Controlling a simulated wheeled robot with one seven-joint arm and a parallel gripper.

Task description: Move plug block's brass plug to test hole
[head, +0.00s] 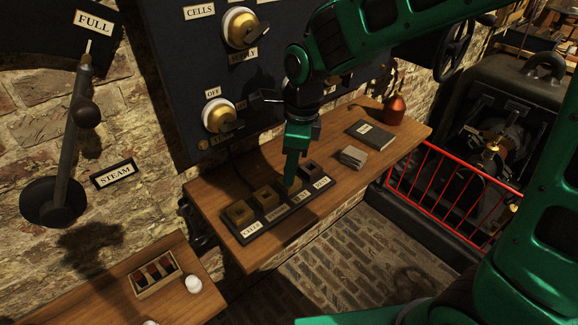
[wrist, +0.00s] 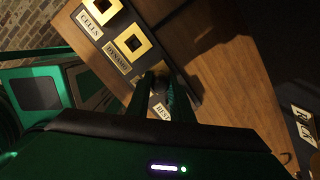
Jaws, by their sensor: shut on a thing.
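The plug block (head: 262,235) is a dark board on the wooden shelf, with a row of square sockets and white labels. Two brass-coloured sockets stand at its left, by the labels CELLS (wrist: 101,8) and DYNAMO (wrist: 116,57). A darker socket (head: 309,169) stands at its right end by a label too small to read surely. My gripper (head: 289,187) points down at the place between, by the label REST (wrist: 161,112). It is shut on the plug (wrist: 158,87), of which only a small dark part shows between the fingers. Whether the plug sits in its hole is hidden.
The switch panel (head: 185,60) rises behind. A red railing (head: 440,190) stands at the right. A fuse tray (head: 155,271) is lower left.

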